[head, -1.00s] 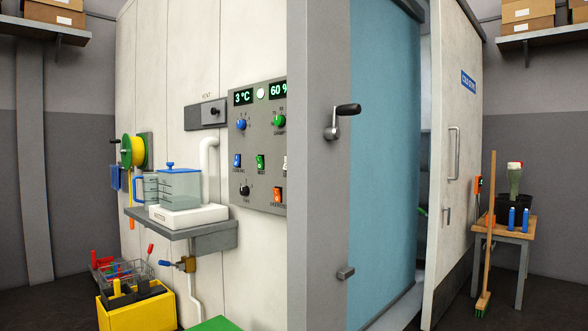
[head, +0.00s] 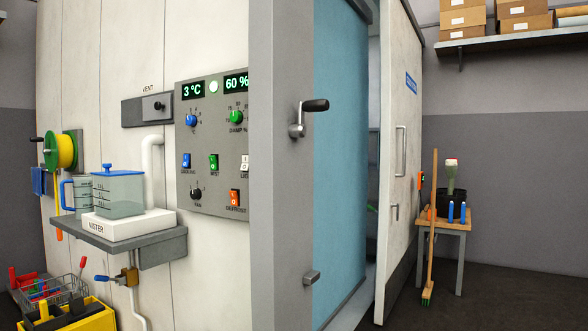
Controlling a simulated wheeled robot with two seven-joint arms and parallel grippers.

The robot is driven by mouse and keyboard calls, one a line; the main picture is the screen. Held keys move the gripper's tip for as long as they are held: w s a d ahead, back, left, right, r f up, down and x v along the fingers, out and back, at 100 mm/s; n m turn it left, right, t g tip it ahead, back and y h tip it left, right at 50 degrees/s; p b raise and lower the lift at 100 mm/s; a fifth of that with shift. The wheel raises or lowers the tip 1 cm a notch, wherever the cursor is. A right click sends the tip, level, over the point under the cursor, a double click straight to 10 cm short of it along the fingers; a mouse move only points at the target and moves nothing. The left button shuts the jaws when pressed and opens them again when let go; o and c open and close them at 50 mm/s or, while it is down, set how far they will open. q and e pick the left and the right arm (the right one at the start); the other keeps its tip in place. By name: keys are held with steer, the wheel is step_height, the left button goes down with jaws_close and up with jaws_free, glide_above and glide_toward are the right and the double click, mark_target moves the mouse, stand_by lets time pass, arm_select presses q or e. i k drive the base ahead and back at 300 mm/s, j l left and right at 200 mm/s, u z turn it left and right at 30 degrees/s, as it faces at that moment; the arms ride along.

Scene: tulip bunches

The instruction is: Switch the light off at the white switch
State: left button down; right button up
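The white switch (head: 245,162) sits at the right edge of the grey control panel (head: 212,208) on the pale wall. It is partly cut off by the grey door post, and its label is only partly readable. I cannot tell its on or off position. On the same panel are a blue switch (head: 186,161), a green switch (head: 214,162) and an orange switch (head: 235,198), plus blue, green and black knobs. A round lamp (head: 213,87) between the two displays looks pale and lit. Neither of my grippers is in view.
The grey door post (head: 275,180) with its crank handle (head: 308,115) stands right of the panel. A shelf with the mister tank (head: 118,193) juts out at left, above a yellow crate (head: 85,318). A broom (head: 431,230) and small table (head: 455,226) stand at right, beside bare floor.

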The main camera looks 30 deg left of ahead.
mark_target(244, 167)
steer(key=j+z, duration=0.35)
steer(key=j, duration=0.3)
steer(key=j+z, duration=0.3)
steer(key=j, duration=0.65)
steer(key=k+j, duration=0.15)
steer(key=j, duration=0.15)
